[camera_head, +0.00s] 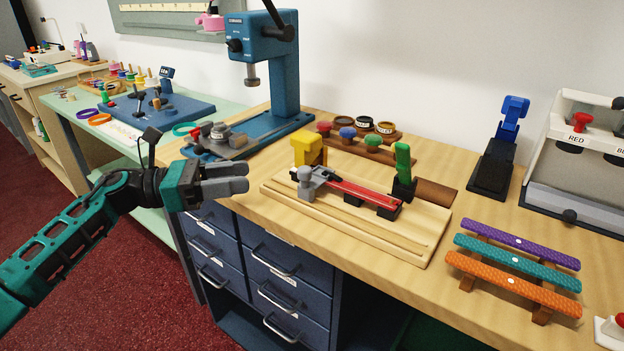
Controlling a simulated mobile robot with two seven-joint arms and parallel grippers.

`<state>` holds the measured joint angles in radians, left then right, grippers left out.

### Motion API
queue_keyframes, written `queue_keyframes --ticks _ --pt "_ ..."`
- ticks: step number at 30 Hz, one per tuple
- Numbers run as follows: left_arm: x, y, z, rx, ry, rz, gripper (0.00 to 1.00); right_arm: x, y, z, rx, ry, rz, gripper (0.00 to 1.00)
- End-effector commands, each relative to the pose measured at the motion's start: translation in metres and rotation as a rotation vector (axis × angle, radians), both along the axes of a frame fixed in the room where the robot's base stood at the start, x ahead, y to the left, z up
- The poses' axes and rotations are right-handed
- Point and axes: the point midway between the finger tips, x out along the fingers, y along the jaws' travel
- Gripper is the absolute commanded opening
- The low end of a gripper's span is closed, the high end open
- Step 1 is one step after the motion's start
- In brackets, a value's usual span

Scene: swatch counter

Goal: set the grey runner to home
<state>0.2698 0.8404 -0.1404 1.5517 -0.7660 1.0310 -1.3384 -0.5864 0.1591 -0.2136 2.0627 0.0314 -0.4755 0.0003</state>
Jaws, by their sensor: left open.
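The grey runner (313,181) sits at the left end of a red rail (358,192) on a pale wooden board (420,245). A small knob stands on top of it. A yellow block (308,148) stands just behind it, and a green upright piece (403,162) stands at the rail's right end. No mark reading "home" can be made out. My left gripper (246,177) is left of the board, apart from the runner, with its fingers pointing right. It is open and empty. My right gripper is not in view.
A blue press (285,70) stands behind my left gripper on the wooden counter (385,280). Several coloured knobs (347,133) stand behind the board. Purple, teal and orange slats (520,285) lie to its right. Blue drawers (290,270) are below the counter.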

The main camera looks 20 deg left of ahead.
Motion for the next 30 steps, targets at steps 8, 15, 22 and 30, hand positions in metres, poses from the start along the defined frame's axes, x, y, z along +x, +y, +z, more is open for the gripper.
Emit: queue_keyframes --ticks 8,15,22,30 --pt "0.007 -0.013 0.004 0.065 -0.058 -0.027 0.50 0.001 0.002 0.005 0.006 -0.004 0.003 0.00" --pt "0.028 -0.058 0.006 0.060 -0.057 -0.026 0.50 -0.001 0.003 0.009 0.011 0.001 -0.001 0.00" --pt "0.045 -0.095 0.004 0.060 -0.055 -0.025 0.50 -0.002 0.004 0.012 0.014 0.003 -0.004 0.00" --pt "0.054 -0.111 0.003 0.061 -0.053 -0.022 0.50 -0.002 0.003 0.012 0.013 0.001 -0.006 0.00"
